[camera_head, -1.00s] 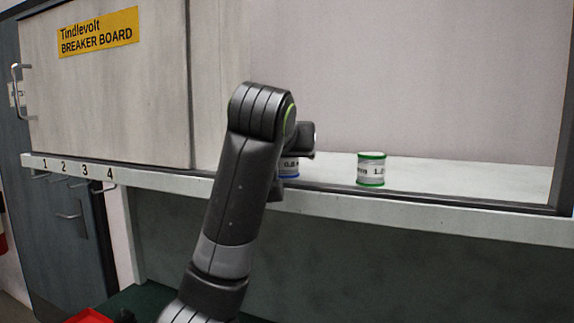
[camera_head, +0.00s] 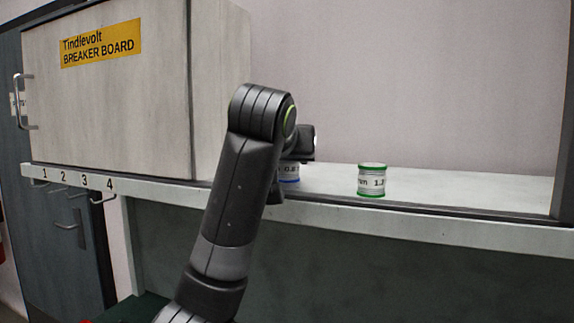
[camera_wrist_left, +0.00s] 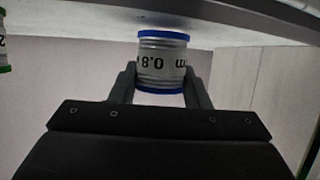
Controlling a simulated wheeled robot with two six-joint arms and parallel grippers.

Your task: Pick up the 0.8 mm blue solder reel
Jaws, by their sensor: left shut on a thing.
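The 0.8 mm blue solder reel (camera_head: 290,174) stands on the shelf (camera_head: 440,180), partly hidden behind my left arm in the head view. In the left wrist view the blue-rimmed reel (camera_wrist_left: 162,62) sits between the two fingers of my left gripper (camera_wrist_left: 160,88), one on each side. The gripper is shut on it. The reel seems to be still at the shelf surface; I cannot tell whether there is a gap under it. My left gripper's fingers are mostly hidden in the head view. My right gripper does not show.
A green-rimmed 1.2 reel (camera_head: 372,180) stands to the right on the shelf; a green-rimmed reel also shows at the left edge of the wrist view (camera_wrist_left: 3,45). The breaker board cabinet (camera_head: 105,110) is at left, with numbered hooks (camera_head: 85,183) below. The shelf right of the green reel is clear.

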